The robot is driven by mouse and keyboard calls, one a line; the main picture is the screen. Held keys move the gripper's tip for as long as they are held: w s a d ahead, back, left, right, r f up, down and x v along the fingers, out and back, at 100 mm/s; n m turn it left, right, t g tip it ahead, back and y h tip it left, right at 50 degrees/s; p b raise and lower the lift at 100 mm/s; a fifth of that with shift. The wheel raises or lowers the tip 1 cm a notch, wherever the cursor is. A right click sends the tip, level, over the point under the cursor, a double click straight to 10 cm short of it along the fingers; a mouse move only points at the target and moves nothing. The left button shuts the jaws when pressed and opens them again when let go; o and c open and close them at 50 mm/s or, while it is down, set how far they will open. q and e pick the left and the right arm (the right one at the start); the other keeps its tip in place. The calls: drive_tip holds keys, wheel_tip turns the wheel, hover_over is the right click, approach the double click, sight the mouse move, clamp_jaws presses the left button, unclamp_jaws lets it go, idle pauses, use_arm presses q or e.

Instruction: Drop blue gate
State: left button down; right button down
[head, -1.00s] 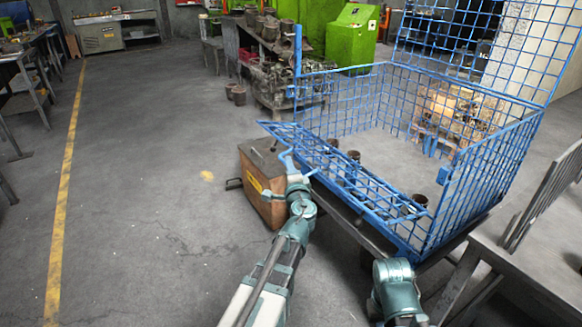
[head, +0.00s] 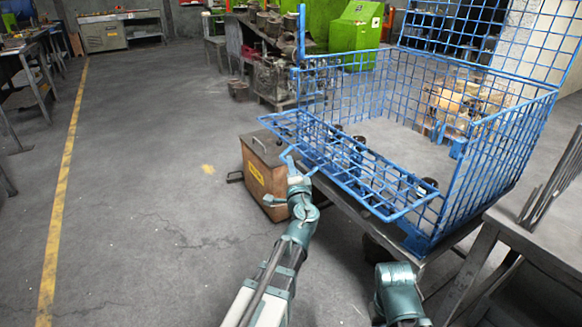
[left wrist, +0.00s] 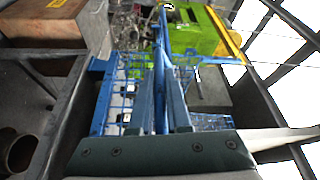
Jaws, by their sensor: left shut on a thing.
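The blue mesh gate (head: 345,165) is the front panel of the blue wire cage (head: 505,135). It is tilted outward over the cage's front edge, with its free edge toward my left arm. My left gripper (head: 294,168) is shut on the gate at its outer left part. In the left wrist view the blue bar (left wrist: 160,85) runs between the two fingers. My right arm shows at the bottom of the head view, but its gripper is out of the picture.
A wooden box (head: 262,175) with a dark lid stands on the floor left of the gate. A grey metal table (head: 530,220) is at the right. Several dark cylindrical parts sit inside the cage. The floor to the left is open.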

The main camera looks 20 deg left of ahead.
use_arm(q)
drive_tip(key=shift+s+a, duration=0.1)
drive_tip(key=c, duration=0.9)
unclamp_jaws()
